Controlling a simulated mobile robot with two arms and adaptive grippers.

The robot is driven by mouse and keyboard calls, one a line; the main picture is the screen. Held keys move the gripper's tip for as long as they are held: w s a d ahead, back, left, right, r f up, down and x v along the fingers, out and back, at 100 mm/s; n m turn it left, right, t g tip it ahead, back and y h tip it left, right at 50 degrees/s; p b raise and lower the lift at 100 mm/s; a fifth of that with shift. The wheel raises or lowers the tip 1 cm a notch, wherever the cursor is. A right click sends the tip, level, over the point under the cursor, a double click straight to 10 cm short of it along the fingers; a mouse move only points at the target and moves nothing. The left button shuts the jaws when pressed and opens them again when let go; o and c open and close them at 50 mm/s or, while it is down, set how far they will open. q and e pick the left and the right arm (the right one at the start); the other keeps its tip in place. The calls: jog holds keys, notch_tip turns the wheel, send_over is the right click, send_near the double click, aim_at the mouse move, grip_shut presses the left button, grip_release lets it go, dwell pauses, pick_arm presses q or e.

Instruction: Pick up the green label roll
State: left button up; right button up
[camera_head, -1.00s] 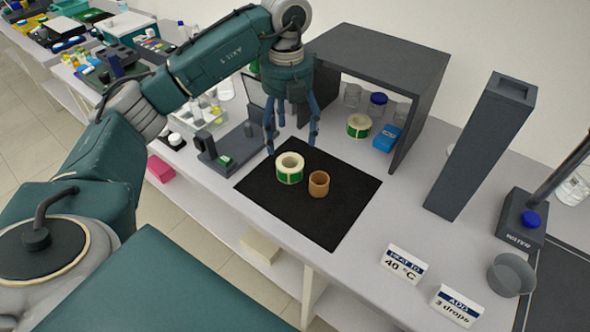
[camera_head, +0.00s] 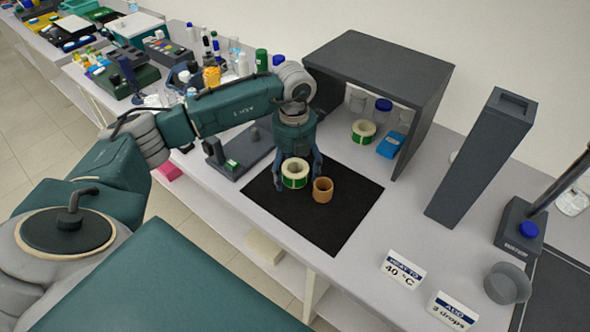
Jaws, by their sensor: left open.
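A green and white label roll (camera_head: 294,181) lies flat on a black mat (camera_head: 331,226), its white ring facing up. My left gripper (camera_head: 298,176) has come down over the roll with its fingers apart, one on either side of it; I cannot tell whether they touch it. An orange-brown cup-like ring (camera_head: 322,190) stands just right of the roll, close to the right finger. A second green and white roll (camera_head: 363,131) sits under the dark grey shelf. My right gripper is not in view.
The dark shelf (camera_head: 385,62) stands behind the mat, with jars and a blue box (camera_head: 390,145) under it. A dark device (camera_head: 240,150) is left of the mat. A tall grey block (camera_head: 480,160) and sign cards (camera_head: 404,269) stand to the right. The mat's front is clear.

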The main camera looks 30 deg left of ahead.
pick_arm(q)
jog(key=c, duration=1)
jog(key=shift+r, duration=0.1)
